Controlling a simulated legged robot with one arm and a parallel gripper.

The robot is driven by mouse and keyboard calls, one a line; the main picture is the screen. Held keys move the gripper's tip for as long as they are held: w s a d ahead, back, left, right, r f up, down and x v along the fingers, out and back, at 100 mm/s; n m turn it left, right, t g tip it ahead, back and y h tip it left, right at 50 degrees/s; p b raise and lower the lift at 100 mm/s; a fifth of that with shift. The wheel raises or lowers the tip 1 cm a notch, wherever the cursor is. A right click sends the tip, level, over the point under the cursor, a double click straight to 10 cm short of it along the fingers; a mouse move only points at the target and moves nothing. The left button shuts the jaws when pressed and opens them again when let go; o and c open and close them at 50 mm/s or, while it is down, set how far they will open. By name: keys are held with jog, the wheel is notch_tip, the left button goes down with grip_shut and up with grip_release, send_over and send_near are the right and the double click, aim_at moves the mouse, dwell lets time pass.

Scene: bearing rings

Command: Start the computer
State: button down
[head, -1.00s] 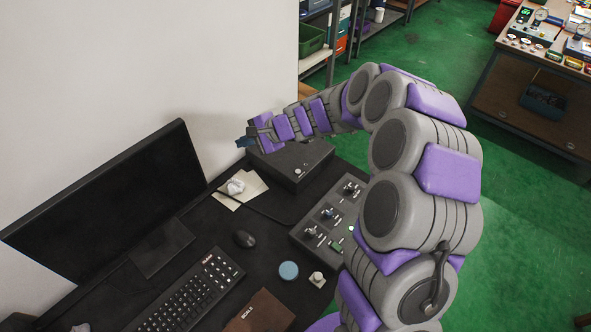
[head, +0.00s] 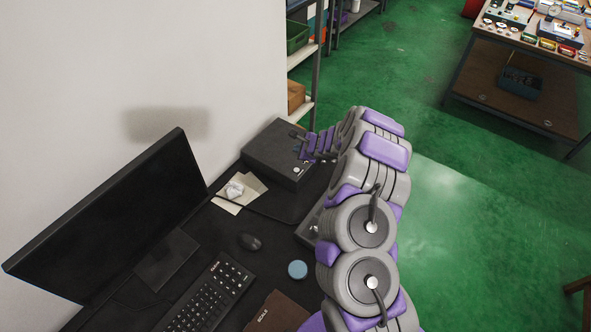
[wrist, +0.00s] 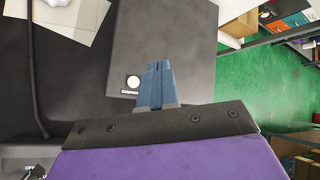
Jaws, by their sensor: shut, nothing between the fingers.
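The computer (head: 262,150) is a dark grey box at the back of the black desk, against the wall. A round white button (head: 297,170) is on its near right corner. In the wrist view the box top (wrist: 165,35) fills the upper middle, and the button (wrist: 133,82) has a small label under it. My gripper (wrist: 156,66) is shut and empty, with blue fingers together. In the wrist view it is just right of the button, over the box; its height above it is unclear. In the head view my arm hides part of the box's right side.
A dark monitor (head: 115,220), keyboard (head: 210,295), mouse (head: 249,242), crumpled paper (head: 235,189) on sheets and a blue disc (head: 297,269) are on the desk. A control panel (head: 308,232) is partly hidden by my arm. Shelves (head: 318,85) stand behind; green floor is open at right.

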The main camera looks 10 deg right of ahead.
jog(key=b, duration=0.5)
send_over(297, 172)
jog(key=f, duration=0.7)
jog(key=shift+w+d+f, duration=0.1)
jog(key=shift+d+f, duration=0.25)
jog(key=shift+a+f, duration=0.1)
jog(key=shift+f, duration=0.25)
jog(key=shift+a+f, duration=0.25)
jog(key=shift+a, duration=0.1)
jog(key=shift+d, duration=0.4)
jog(key=shift+a, duration=0.25)
jog(key=shift+d, duration=0.15)
jog(key=shift+f+b, duration=0.15)
jog(key=shift+b, duration=0.25)
